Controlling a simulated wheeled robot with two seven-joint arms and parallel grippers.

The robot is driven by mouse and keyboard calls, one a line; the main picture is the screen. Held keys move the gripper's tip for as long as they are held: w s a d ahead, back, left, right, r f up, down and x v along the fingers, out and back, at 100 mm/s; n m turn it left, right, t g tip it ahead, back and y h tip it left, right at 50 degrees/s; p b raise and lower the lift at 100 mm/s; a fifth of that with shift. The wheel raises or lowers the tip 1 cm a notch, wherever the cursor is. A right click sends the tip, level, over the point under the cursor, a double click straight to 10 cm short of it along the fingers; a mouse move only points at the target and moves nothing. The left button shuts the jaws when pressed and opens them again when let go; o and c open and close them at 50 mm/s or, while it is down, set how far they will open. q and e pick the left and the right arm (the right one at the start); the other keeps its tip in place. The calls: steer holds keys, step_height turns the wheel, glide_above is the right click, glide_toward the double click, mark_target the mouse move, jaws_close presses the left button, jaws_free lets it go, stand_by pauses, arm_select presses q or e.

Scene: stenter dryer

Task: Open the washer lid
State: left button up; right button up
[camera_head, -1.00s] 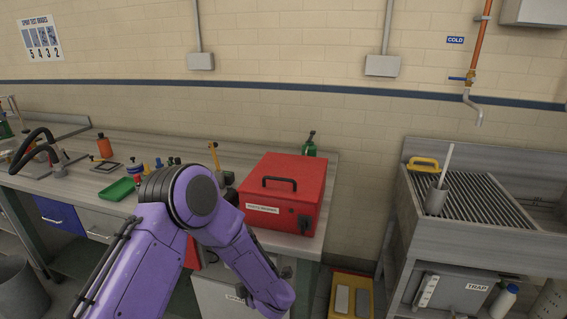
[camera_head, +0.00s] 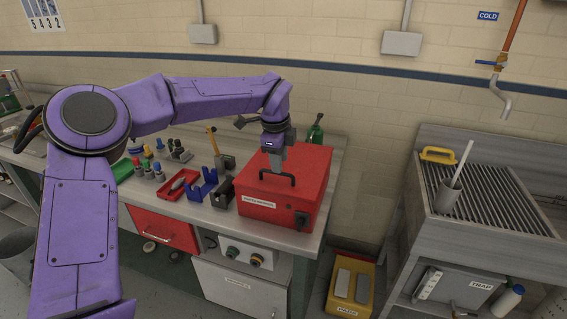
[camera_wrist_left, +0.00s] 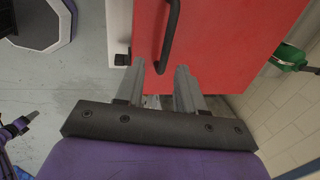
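The washer is a red box (camera_head: 262,207) on the bench, with a white label on its front. Its lid (camera_head: 312,166) is down and carries a black bar handle (camera_head: 279,182). My left gripper (camera_head: 276,167) points down over the lid at the handle. In the left wrist view the fingers of the left gripper (camera_wrist_left: 161,80) are apart. The handle (camera_wrist_left: 170,35) lies just beyond them, its lower end near the gap; I cannot tell whether they touch it. A small purple arm with a grey tip (camera_wrist_left: 28,120) at the left edge looks like my right one.
A blue holder (camera_head: 203,189) and a red tray (camera_head: 181,187) sit left of the washer. A green bottle (camera_head: 315,131) stands behind it, near the wall. A ribbed sink stand (camera_head: 490,195) is at the right, and a yellow floor crate (camera_head: 349,290) lies between.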

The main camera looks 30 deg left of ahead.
mark_target(283, 174)
arm_select(q)
steer(key=f, duration=0.1)
steer(key=w+f, duration=0.1)
steer(key=f, duration=0.1)
steer(key=w+f, duration=0.1)
steer(key=shift+w+f+p, duration=0.15)
steer(key=shift+f+p, duration=0.05)
steer(key=shift+p, duration=0.1)
steer(key=shift+s+r, duration=0.2)
steer(key=shift+s, duration=0.05)
steer(key=shift+s+r, duration=0.1)
steer(key=shift+s, duration=0.1)
steer(key=c, duration=0.5)
jaws_close()
